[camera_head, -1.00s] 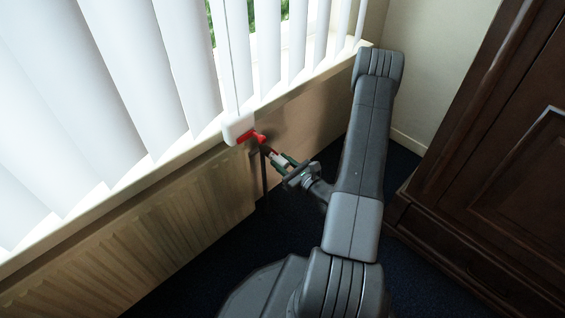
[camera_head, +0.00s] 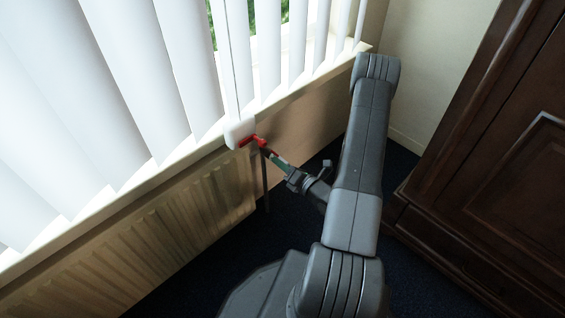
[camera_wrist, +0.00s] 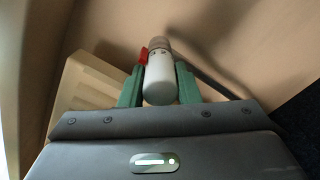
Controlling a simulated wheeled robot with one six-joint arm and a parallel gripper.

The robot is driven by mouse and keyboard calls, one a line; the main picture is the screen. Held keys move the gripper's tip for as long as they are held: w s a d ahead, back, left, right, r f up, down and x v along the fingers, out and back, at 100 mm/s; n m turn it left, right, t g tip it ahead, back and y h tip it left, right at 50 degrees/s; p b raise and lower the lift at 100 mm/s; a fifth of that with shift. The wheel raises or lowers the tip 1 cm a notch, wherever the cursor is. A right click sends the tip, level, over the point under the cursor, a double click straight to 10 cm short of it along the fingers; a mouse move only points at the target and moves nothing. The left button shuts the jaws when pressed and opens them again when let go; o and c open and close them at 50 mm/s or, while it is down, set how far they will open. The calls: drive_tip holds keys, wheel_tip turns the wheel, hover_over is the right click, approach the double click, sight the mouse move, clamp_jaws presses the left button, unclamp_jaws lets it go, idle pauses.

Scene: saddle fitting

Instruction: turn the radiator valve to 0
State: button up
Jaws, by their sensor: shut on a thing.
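The radiator valve has a white cylindrical knob (camera_wrist: 160,82) with a grey collar behind it and a red piece on its left side in the wrist view. My gripper (camera_wrist: 160,90) has its green fingers on both sides of the knob and is shut on it. In the head view, my gripper (camera_head: 278,160) reaches up and left to the valve at the radiator's right end. A red part (camera_head: 260,142) shows just past the fingertips there. The fingers hide most of the knob in that view, and I cannot read any numbers.
The ribbed radiator (camera_head: 190,215) runs along the wall under a sill and white vertical blinds (camera_head: 130,100). A thin pipe (camera_head: 265,185) goes down below the valve. A dark wooden cabinet (camera_head: 490,170) stands at the right. Dark carpet lies between.

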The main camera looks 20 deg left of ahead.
drive_tip(key=m+p, duration=0.1)
drive_tip(key=m, duration=0.4)
drive_tip(key=shift+m, duration=0.3)
drive_tip(key=m+p, duration=0.2)
drive_tip(key=m, duration=0.4)
drive_tip(key=m+p, duration=0.1)
drive_tip(key=m, duration=0.5)
drive_tip(key=shift+m, duration=0.3)
drive_tip(key=m+p, duration=0.1)
drive_tip(key=m, duration=0.4)
drive_tip(key=shift+m, duration=0.3)
drive_tip(key=o, duration=1)
drive_tip(key=p+v, duration=0.2)
drive_tip(key=v, duration=1.2)
drive_tip(key=shift+w, duration=0.15)
